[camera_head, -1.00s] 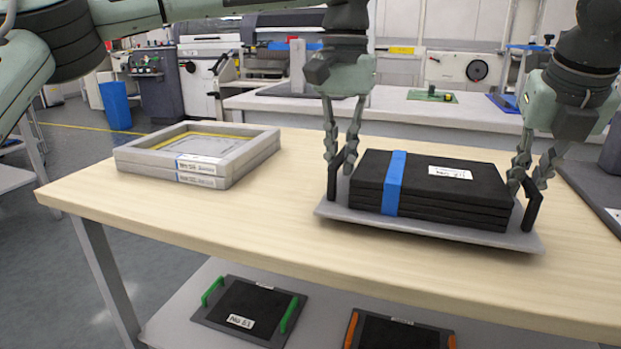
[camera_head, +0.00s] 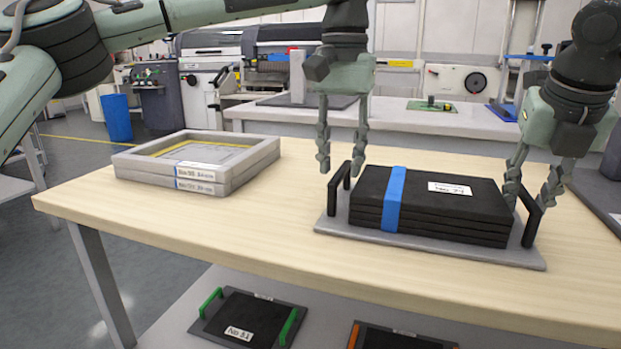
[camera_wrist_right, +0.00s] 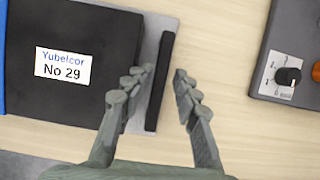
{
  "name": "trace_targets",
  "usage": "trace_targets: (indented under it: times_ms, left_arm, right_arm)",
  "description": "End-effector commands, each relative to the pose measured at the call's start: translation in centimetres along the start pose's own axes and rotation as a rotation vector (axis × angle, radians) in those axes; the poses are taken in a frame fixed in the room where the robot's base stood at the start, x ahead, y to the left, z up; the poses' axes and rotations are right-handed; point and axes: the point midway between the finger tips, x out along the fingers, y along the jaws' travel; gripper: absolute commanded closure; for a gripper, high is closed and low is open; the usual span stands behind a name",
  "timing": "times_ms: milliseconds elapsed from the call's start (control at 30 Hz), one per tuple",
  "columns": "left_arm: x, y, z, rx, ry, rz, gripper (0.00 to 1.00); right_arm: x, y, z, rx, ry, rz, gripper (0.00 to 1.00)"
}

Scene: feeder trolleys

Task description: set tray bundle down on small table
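The tray bundle (camera_head: 450,208) is a stack of black trays with a blue strap and a white label, on a grey base plate (camera_head: 400,241) with a black handle at each end. It rests on the wooden table (camera_head: 240,215). My left gripper (camera_head: 340,170) is open just above the left handle (camera_head: 338,188). My right gripper (camera_head: 532,205) is open around the right handle (camera_head: 533,222), its fingers apart from it. In the right wrist view the bundle (camera_wrist_right: 70,110) reads "Yubelcor No 29", and the open fingers (camera_wrist_right: 163,88) straddle the handle (camera_wrist_right: 160,80).
Stacked grey frames (camera_head: 200,176) lie on the table at the left. A dark grey unit with a knob (camera_wrist_right: 290,75) stands right of the bundle. The lower shelf holds a tray with green handles (camera_head: 245,315) and one with orange handles. Table between frames and bundle is clear.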

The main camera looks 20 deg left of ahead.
Motion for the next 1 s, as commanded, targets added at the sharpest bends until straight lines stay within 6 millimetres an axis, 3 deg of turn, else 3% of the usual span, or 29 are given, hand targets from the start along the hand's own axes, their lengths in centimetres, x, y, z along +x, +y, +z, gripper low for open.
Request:
trace_targets:
  times_ms: [300,533,1000]
  left_arm:
    - [-4.6,0.0,-0.1,-0.002,0.001,0.0,0.68]
    - [-5.5,-0.1,-0.1,-0.003,0.0,-0.001,0.68]
    - [-5.5,-0.1,0.0,-0.003,0.0,-0.002,0.68]
  right_arm:
    - [0.0,0.1,0.0,-0.002,0.0,0.002,0.68]
    - [-0.9,0.1,0.1,-0.001,-0.003,0.002,0.68]
    - [-9.9,0.0,0.0,-0.001,-0.003,0.002,0.68]
